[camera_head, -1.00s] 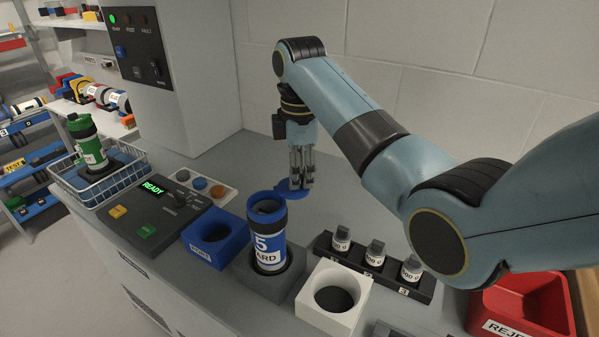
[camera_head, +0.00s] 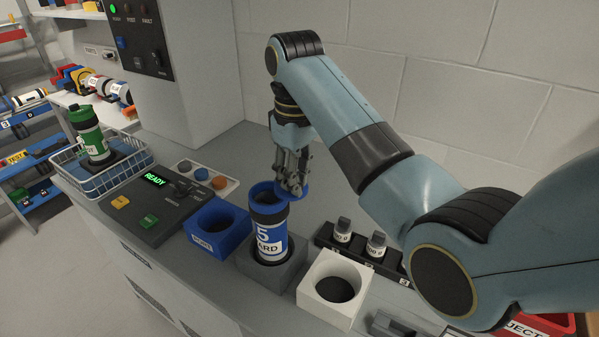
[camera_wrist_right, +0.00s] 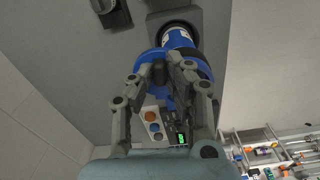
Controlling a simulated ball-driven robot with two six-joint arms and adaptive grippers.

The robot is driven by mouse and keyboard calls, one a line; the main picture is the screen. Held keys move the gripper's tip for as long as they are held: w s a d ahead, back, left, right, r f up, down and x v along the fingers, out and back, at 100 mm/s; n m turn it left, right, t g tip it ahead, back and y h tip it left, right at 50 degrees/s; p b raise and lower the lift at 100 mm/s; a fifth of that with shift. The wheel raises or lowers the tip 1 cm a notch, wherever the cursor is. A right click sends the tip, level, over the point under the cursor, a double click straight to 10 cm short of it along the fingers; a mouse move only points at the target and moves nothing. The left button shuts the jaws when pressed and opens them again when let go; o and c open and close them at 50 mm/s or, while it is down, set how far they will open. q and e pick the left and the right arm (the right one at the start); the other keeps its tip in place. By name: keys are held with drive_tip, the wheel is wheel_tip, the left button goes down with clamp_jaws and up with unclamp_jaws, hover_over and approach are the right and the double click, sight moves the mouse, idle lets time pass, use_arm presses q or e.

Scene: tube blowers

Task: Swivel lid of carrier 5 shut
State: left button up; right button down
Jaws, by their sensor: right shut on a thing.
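Carrier 5 (camera_head: 268,238) is a blue tube with a white label and a dark band, upright in a grey square holder (camera_head: 285,274). Its top shows at least partly open on the left. The blue lid (camera_head: 304,192) is at the right rim, swung out to the side and partly hidden by my fingers. My right gripper (camera_head: 291,188) is shut on the lid, from above. In the right wrist view, the fingertips (camera_wrist_right: 167,70) are close together at the blue lid (camera_wrist_right: 149,60), with the carrier (camera_wrist_right: 178,40) just beyond. My left gripper is not in view.
A blue holder (camera_head: 207,247) is left of the carrier and a white holder (camera_head: 318,307) is right. A black rack (camera_head: 325,238) with small bottles stands close on the right. A control panel (camera_head: 135,215) and a wire basket (camera_head: 72,178) with a green carrier are further left.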

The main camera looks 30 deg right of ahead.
sight(282, 195)
drive_tip(key=m, duration=0.1)
drive_tip(key=a+m, duration=0.1)
drive_tip(key=m, duration=0.1)
drive_tip(key=shift+s+a+m, duration=0.2)
drive_tip(key=shift+a+m, duration=0.1)
drive_tip(key=shift+m, duration=0.1)
drive_tip(key=m, duration=0.1)
drive_tip(key=a+m, duration=0.1)
drive_tip(key=m, duration=0.1)
drive_tip(key=shift+a, duration=0.25)
drive_tip(key=shift+w+a+m, duration=0.35)
drive_tip(key=shift+a+m, duration=0.1)
drive_tip(key=shift+m, duration=1)
drive_tip(key=shift+w+a+m, duration=0.3)
drive_tip(key=shift+a+m, duration=0.15)
drive_tip(key=shift+m, duration=0.95)
drive_tip(key=shift+w+a+m, duration=0.35)
drive_tip(key=shift+a+m, duration=0.1)
drive_tip(key=shift+m, duration=1)
drive_tip(key=c, duration=1.3)
unclamp_jaws()
drive_tip(key=shift+w, duration=0.1)
